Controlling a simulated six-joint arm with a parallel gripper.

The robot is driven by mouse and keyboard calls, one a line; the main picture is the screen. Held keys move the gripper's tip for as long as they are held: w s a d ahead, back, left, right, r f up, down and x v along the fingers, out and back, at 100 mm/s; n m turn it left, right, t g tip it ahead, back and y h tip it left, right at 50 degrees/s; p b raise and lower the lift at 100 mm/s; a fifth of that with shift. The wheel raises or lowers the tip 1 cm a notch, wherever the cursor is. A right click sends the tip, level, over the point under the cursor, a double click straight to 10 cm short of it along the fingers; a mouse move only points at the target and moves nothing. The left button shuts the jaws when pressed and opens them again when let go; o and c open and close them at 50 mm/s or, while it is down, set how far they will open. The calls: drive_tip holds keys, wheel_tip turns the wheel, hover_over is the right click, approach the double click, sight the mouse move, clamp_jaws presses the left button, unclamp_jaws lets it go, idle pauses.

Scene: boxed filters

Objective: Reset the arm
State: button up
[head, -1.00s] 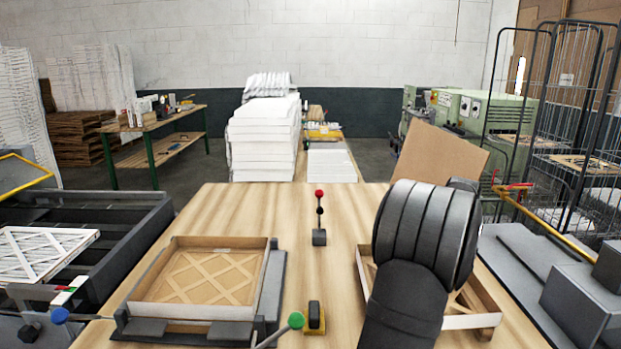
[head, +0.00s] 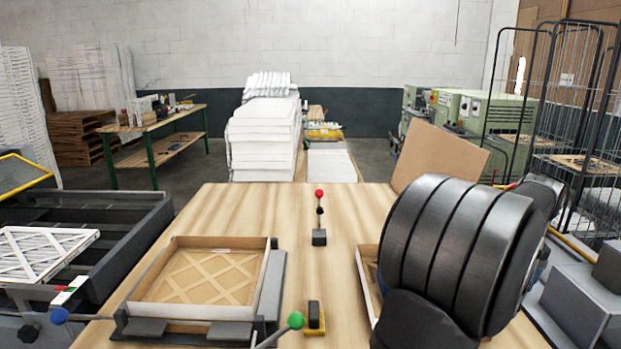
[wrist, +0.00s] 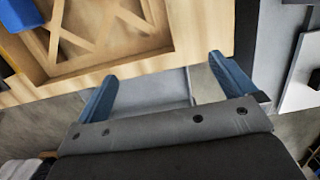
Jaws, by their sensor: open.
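My gripper shows in the wrist view (wrist: 165,90), with its two blue fingers spread apart and nothing between them. It hangs off the table's right edge, beside a cardboard-framed filter box (wrist: 150,60) with a lattice inside. In the head view my arm covers most of that right box (head: 366,275), and the gripper's fingers are hidden behind the arm. A second filter box (head: 140,300) with a lattice lies flat in a grey fixture (head: 270,300) at the left of the wooden table (head: 345,220).
A red-topped lever (head: 319,215) stands mid-table, and a green-knobbed lever (head: 295,320) is at the front. A brown board (head: 440,158) leans at the table's far right. Grey equipment (head: 585,300) and a wire cage (head: 590,110) stand to the right. The table's middle back is clear.

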drive_tip(key=s+a+f, duration=0.2)
drive_tip(key=s+f, duration=0.6)
drive_tip(key=s, duration=0.1)
drive_tip(key=s+a+f, duration=0.2)
drive_tip(key=s+f, duration=0.6)
drive_tip(key=s, duration=0.2)
drive_tip(key=shift+a, duration=0.25)
drive_tip(key=shift+f, duration=0.1)
idle(0.9)
